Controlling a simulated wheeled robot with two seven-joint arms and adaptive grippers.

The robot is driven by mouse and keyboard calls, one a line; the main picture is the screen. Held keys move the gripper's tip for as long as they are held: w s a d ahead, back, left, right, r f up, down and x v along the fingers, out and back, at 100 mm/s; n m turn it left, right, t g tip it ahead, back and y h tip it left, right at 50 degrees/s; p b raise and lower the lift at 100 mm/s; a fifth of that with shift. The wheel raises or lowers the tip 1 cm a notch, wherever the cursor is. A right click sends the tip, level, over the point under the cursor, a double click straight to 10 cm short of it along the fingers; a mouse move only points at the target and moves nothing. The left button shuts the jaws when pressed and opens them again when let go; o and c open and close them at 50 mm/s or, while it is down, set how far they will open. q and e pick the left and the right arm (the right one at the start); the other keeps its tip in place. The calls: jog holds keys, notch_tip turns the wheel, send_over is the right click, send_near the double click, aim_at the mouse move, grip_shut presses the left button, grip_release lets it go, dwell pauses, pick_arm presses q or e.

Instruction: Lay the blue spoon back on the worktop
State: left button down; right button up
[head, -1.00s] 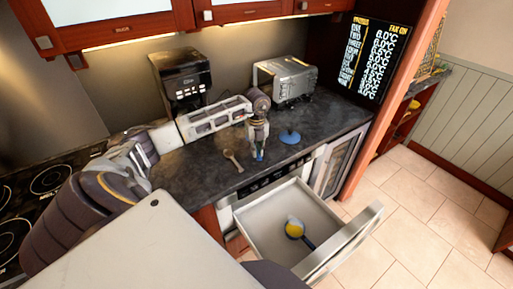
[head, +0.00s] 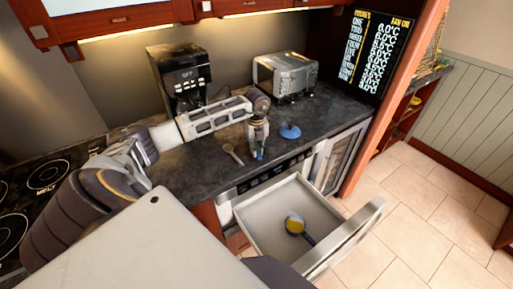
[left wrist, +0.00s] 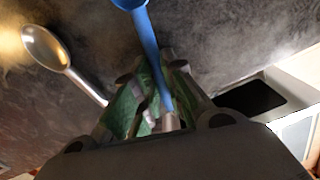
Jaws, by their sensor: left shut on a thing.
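My left gripper (head: 258,154) is over the front part of the dark worktop (head: 190,178), pointing down. It is shut on the blue spoon (left wrist: 147,40). In the left wrist view the spoon's handle runs between the fingers, and its bowl is cut off at the top edge. I cannot tell whether the spoon touches the worktop. My right gripper is not in view.
Another spoon (head: 231,152), metallic in the left wrist view (left wrist: 45,47), lies left of the gripper. A coffee machine (head: 178,78) and toaster (head: 285,74) stand behind.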

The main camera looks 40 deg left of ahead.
pick_arm(q)
jog(key=shift+f, duration=0.4)
dwell(0.5)
jog(key=c, duration=1.4)
grip_release()
jog(key=shift+r, duration=6)
jog(key=shift+s, duration=0.1)
